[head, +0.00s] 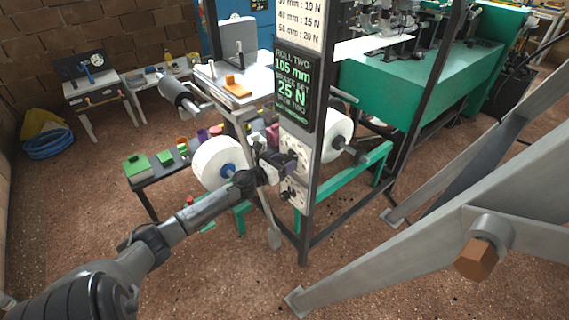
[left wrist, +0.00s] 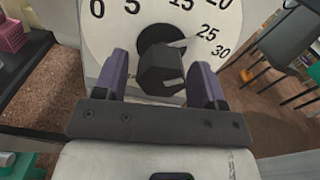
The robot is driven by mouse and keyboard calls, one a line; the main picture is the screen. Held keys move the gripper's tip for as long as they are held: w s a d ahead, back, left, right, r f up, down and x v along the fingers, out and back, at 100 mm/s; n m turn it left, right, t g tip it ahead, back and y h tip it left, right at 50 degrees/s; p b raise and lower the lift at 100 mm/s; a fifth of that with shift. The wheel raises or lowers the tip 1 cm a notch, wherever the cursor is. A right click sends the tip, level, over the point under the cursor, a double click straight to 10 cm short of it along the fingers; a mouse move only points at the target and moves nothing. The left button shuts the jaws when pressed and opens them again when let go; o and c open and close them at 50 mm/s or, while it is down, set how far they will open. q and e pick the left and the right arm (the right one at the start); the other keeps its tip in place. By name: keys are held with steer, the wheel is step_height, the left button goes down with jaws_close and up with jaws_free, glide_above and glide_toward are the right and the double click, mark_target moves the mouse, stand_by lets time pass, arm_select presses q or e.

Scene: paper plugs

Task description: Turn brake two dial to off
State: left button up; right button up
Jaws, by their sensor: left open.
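The dial in the left wrist view has a black knob (left wrist: 163,70) on a white scale plate (left wrist: 110,28) marked from 0 to 30. Its pale pointer line points toward 25. My left gripper (left wrist: 160,82) is open, one purple finger on each side of the knob; I cannot tell whether they touch it. In the head view my left gripper (head: 276,166) is at the post's dial panel, partly covering it. An upper dial plate (head: 295,148) and a lower dial plate (head: 294,193) show there. My right gripper is not in view.
A dark display (head: 294,88) above the dials reads roll two 105 mm and brake set 25 N. White paper rolls (head: 215,163) (head: 338,132) flank the post. A grey metal frame (head: 440,230) with a copper-coloured bolt stands at right. Open floor lies in front.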

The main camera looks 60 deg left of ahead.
arm_select(q)
steer(key=c, duration=0.9)
